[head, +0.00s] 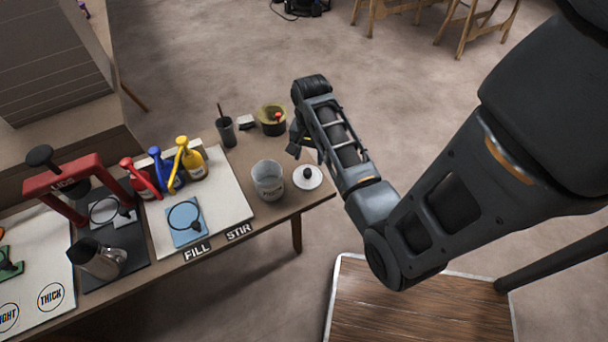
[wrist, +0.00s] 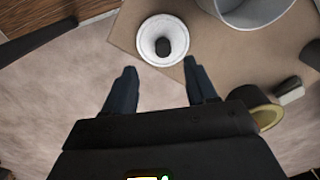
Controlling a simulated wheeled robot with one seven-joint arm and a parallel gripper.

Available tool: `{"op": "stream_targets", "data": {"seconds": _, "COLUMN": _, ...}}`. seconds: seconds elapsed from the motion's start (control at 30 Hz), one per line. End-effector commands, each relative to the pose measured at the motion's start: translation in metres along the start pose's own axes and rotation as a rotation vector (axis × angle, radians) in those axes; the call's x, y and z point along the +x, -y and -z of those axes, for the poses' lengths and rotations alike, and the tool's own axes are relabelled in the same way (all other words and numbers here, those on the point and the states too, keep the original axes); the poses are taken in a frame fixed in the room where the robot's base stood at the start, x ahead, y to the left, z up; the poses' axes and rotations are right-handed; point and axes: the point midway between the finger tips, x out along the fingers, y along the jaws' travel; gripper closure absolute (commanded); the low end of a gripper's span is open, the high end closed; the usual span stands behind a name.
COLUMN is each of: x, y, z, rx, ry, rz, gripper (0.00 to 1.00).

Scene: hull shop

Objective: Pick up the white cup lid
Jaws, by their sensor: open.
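The white cup lid (head: 307,180) is a round disc with a black knob. It lies flat near the right end of the workbench, just right of a white cup (head: 268,180). In the wrist view the lid (wrist: 163,41) lies beyond my fingertips, roughly centred between them. My gripper (wrist: 160,72) is open and empty, apart from the lid. In the head view my gripper (head: 295,140) is partly hidden by my own wrist, close to the bench's far right edge.
A yellow-rimmed pot (head: 271,119), a dark holder (head: 226,131) and a small white-topped block (head: 246,122) stand at the back. Red, blue and yellow pump bottles (head: 190,160) stand left on a white board (head: 225,205). Bare floor lies beyond the bench.

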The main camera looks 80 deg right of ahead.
Motion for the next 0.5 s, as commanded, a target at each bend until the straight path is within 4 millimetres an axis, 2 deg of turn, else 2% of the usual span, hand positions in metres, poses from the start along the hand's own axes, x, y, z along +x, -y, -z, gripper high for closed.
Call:
{"op": "stream_targets", "data": {"seconds": 0.27, "x": 0.029, "y": 0.001, "z": 0.001, "rx": -0.001, "ry": 0.002, "rz": -0.002, "gripper": 0.43}}
{"op": "stream_targets", "data": {"seconds": 0.5, "x": 0.062, "y": 0.004, "z": 0.003, "rx": -0.003, "ry": 0.002, "rz": -0.001, "gripper": 0.43}}
